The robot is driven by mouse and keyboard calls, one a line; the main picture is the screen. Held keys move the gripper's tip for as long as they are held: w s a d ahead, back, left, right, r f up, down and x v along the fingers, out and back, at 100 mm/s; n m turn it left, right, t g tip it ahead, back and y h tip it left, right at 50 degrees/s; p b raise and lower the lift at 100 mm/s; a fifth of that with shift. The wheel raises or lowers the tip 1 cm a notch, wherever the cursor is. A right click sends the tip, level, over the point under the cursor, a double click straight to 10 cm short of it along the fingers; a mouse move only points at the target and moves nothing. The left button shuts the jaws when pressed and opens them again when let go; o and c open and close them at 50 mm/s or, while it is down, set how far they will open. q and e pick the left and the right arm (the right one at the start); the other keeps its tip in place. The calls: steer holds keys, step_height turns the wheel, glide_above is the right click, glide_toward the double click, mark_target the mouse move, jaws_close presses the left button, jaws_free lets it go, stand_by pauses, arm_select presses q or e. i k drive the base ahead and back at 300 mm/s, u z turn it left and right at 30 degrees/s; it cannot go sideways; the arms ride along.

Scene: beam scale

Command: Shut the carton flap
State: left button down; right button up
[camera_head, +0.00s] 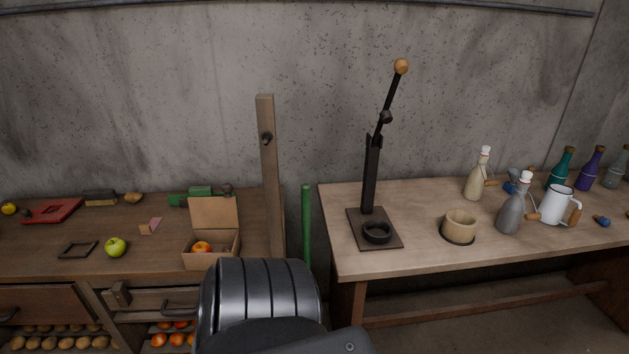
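The carton (211,262) is a small brown open box on the left table, near its front edge. Its flap (213,211) stands up at the back, leaning slightly backward, so the carton is open. A red-orange fruit (201,246) lies inside at the left, with a darker item beside it that I cannot make out. A dark, ribbed part of my own arm fills the bottom middle, in front of and below the carton. Neither gripper shows in the head view.
A green apple (115,247), a dark frame (78,250) and a pink block (150,226) lie left of the carton. A green toy-like object (200,191) is behind the flap. A wooden post (269,175) rises at the right. The right table (420,262) holds a lever press and bottles.

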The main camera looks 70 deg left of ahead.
mark_target(215, 211)
steer(key=z, duration=0.25)
steer(key=k, duration=1)
steer(key=u, duration=1.65)
